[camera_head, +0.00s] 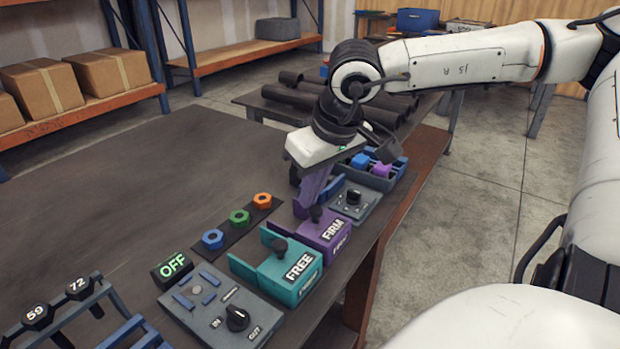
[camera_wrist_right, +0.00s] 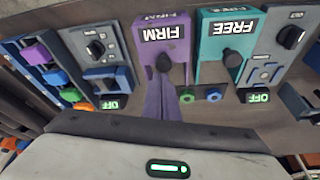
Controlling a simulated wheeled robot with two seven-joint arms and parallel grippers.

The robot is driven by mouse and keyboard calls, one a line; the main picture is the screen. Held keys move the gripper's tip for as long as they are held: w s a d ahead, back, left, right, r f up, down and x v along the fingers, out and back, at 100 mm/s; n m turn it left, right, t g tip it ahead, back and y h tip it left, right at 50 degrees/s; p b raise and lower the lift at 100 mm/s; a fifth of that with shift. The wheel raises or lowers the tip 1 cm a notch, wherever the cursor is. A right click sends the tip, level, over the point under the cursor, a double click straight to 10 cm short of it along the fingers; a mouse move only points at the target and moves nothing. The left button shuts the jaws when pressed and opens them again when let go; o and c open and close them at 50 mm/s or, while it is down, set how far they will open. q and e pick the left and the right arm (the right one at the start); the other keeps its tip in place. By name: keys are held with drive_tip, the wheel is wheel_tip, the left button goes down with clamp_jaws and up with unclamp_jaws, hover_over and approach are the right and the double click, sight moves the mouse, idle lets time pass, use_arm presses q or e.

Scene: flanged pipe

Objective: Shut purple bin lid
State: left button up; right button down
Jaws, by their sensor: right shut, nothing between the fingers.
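The purple bin (camera_head: 338,243) stands near the table's front edge, with a FIRM label and a dark knob (camera_head: 316,213) on its lid. In the right wrist view the lid (camera_wrist_right: 150,38) and knob (camera_wrist_right: 165,63) show beyond my fingers. My right gripper (camera_head: 307,205) points down at the bin's rear part, its purple fingers shut and empty. In the right wrist view its fingertips (camera_wrist_right: 163,76) are close behind the knob; I cannot tell whether they touch it. The fingers hide part of the bin's rear, so how far the lid is open is unclear. My left gripper is out of view.
A teal FREE bin (camera_head: 305,287) stands left of the purple bin, and a grey panel with a dial (camera_head: 352,208) stands right. Coloured nuts (camera_head: 239,216) lie behind on a dark strip. An OFF display (camera_head: 171,266) is at left. The table's far left (camera_head: 130,190) is clear.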

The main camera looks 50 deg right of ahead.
sight(324, 227)
drive_tip(key=shift+s+a+f, duration=0.1)
drive_tip(key=shift+s+f, duration=0.1)
drive_tip(key=shift+s, duration=0.15)
drive_tip(key=shift+s+r, duration=0.1)
drive_tip(key=shift+r, duration=0.35)
drive_tip(key=p+v, duration=0.1)
drive_tip(key=v, duration=0.8)
drive_tip(key=shift+r, duration=0.4)
